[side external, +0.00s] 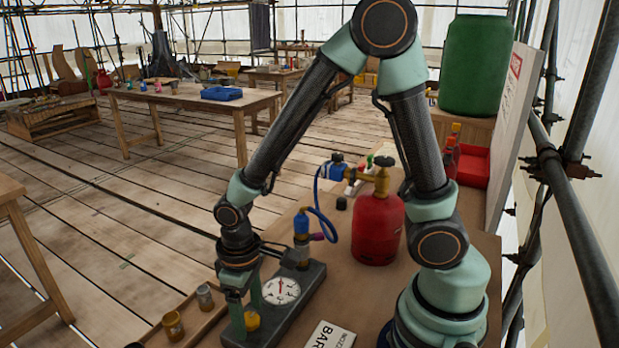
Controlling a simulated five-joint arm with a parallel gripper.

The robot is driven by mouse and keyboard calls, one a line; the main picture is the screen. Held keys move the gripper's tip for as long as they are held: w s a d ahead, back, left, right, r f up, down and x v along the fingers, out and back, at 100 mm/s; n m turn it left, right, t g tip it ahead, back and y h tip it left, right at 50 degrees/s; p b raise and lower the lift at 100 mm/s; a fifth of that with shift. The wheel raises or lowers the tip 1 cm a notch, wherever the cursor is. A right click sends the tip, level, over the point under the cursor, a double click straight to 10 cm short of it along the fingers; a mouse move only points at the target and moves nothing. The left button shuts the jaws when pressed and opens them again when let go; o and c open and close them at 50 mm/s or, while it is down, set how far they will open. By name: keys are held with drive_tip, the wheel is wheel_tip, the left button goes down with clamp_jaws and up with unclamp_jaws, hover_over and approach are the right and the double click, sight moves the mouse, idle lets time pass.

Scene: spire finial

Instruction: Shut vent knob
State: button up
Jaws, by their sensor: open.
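A small yellow knob (252,321), which looks like the vent knob, sits low on the dark test block (297,300) beside the round white dial gauge (281,290). My gripper (246,318) points down over it, jaws open, with one finger on either side of the knob in this view. Whether the fingers touch it cannot be told. The fingers partly cover the knob, and its turn position is too small to read.
A blue and brass burner (302,226) stands on the block, with a blue hose (327,228) running to the red gas cylinder (377,226). A tray with small jars (173,326) lies at left. A white sign (330,336) lies in front.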

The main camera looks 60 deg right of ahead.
sight(249, 318)
wheel_tip(249, 318, up, 12)
idle(0.5)
drive_tip(key=shift+f, duration=0.1)
drive_tip(key=s+d+r+m+t, duration=0.1)
drive_tip(key=d+r+m+t, duration=0.1)
drive_tip(key=d+r+t, duration=0.3)
drive_tip(key=d+r, duration=0.2)
drive_tip(key=d, duration=0.2)
drive_tip(key=shift+s+d+r+m+t, duration=0.25)
drive_tip(key=shift+r+m+t, duration=0.05)
drive_tip(key=shift+r+m, duration=0.1)
idle(0.5)
